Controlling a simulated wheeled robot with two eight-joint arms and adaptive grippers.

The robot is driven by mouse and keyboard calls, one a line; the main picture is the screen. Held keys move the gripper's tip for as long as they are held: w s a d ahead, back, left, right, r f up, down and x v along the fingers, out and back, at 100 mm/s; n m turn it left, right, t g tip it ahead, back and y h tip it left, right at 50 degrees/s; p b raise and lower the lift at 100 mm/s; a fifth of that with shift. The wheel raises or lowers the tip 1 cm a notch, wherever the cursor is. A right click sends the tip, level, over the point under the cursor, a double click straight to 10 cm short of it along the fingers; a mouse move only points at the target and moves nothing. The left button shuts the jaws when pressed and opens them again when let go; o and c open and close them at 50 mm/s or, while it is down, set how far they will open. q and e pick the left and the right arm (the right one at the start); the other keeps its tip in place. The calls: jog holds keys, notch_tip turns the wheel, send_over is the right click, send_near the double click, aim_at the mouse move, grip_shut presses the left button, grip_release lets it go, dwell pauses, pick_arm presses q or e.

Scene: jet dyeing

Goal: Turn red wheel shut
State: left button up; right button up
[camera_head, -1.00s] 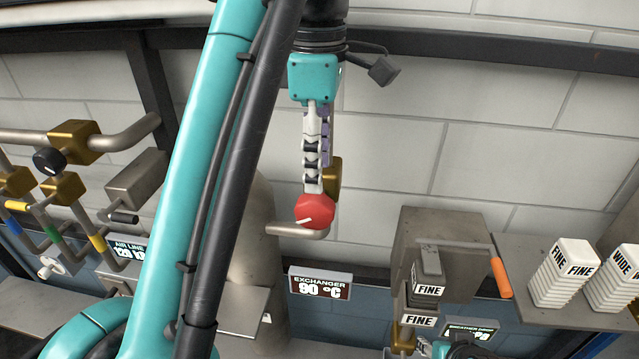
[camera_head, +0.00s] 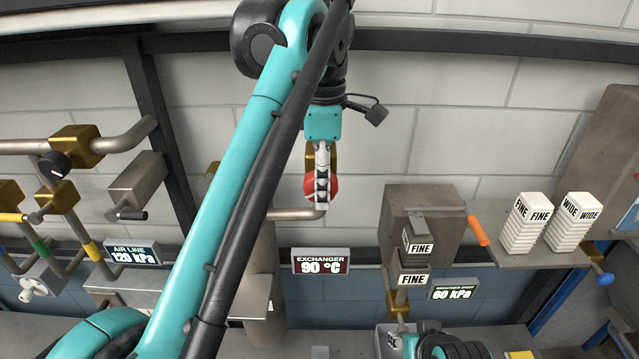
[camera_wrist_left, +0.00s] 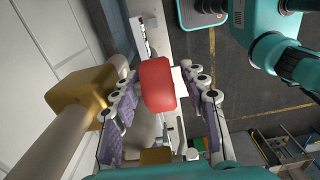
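The red wheel (camera_head: 308,186) sits on a pipe valve by the wall, above the exchanger display, in the head view. My left gripper (camera_head: 321,200) reaches down over it, and a finger hides part of its face. In the left wrist view the red wheel (camera_wrist_left: 158,85) lies between the two fingers of the left gripper (camera_wrist_left: 160,73). The fingers are apart, one on each side, with a narrow gap showing beside the wheel. The wheel's white mark is hidden. My right gripper's fingers do not show.
The exchanger display (camera_head: 321,261) reading 90 °C is below the wheel. The brass valve body (camera_wrist_left: 75,90) and its pipe are close beside one finger. A grey box with an orange handle (camera_head: 478,231) stands to the right. Other valves (camera_head: 75,145) are at the left.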

pick_arm(q)
jog(key=shift+w+a, duration=0.1)
jog(key=shift+a, duration=0.05)
grip_shut()
jog(key=y, duration=0.3)
jog(key=shift+d+y, duration=0.2)
jog(key=shift+y, duration=1.7)
jog(key=shift+o, duration=1.7)
grip_release()
jog(key=shift+a, duration=0.1)
